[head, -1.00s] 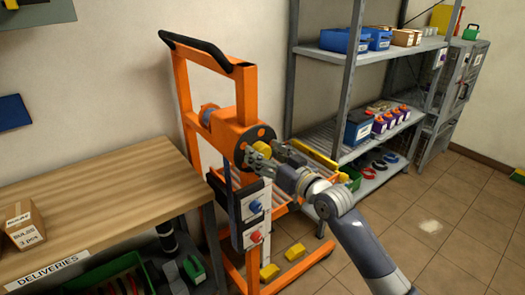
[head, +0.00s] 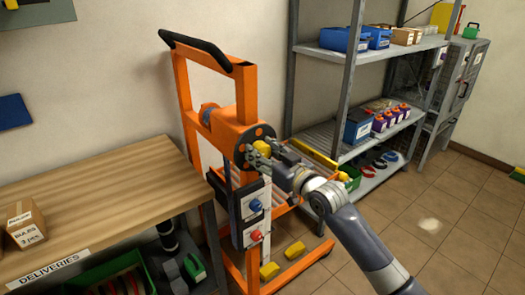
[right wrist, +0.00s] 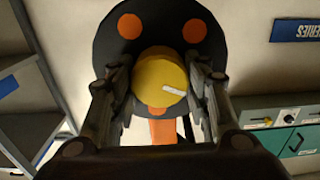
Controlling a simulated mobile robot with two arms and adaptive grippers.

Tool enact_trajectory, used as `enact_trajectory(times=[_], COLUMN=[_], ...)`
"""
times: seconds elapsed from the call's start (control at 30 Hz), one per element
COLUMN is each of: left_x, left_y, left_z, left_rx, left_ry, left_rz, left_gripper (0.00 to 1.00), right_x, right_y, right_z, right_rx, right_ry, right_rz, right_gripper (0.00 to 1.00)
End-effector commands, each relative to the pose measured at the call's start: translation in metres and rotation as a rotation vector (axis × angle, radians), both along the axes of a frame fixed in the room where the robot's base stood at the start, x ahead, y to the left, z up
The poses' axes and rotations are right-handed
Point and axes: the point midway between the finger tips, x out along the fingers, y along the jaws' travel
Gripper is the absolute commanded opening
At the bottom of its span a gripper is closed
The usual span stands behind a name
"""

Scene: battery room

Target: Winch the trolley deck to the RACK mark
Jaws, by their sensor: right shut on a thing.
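The orange trolley (head: 179,92) with a black push handle stands against the wall. Its winch has a dark round wheel (head: 241,153) with orange spots and a yellow knob (head: 263,146) on its face. My right gripper (head: 265,153) is shut on the yellow knob. In the right wrist view, the knob (right wrist: 160,82) with a white line sits between the two fingers, in front of the dark wheel (right wrist: 190,14). The orange-edged, slatted deck (head: 228,178) is partly hidden behind the wheel and my right arm. I cannot make out a RACK mark. My left gripper is out of view.
A grey shelf rack (head: 349,92) with batteries and bins stands right of the trolley. A wooden bench (head: 110,185) with a DELIVERIES label and a carton (head: 25,224) is at left.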

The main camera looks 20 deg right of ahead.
Motion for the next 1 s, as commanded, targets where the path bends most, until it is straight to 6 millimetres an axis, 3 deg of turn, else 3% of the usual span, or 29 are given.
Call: enact_trajectory(times=[0.23, 0.57, 0.6, 0.67, 1.0], left_x=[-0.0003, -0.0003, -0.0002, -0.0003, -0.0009], left_y=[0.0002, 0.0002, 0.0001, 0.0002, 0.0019], left_z=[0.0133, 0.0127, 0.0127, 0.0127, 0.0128], left_rx=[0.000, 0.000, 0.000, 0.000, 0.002], left_ry=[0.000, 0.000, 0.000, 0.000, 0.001], left_rz=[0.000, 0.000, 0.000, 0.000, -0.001], left_gripper=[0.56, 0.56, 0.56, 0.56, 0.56], right_x=[-0.0004, -0.0005, -0.0005, -0.0005, -0.0008], right_y=[0.0007, 0.0016, 0.0016, 0.0016, 0.0014], right_z=[0.0014, -0.0002, -0.0001, -0.0001, -0.0001], right_rx=[-0.280, -0.306, -0.306, -0.306, -0.304], right_ry=[-0.099, -0.111, -0.111, -0.111, -0.110], right_rz=[0.000, 0.001, 0.000, 0.000, 0.000], right_gripper=[0.20, 0.20, 0.48, 0.62, 0.64])
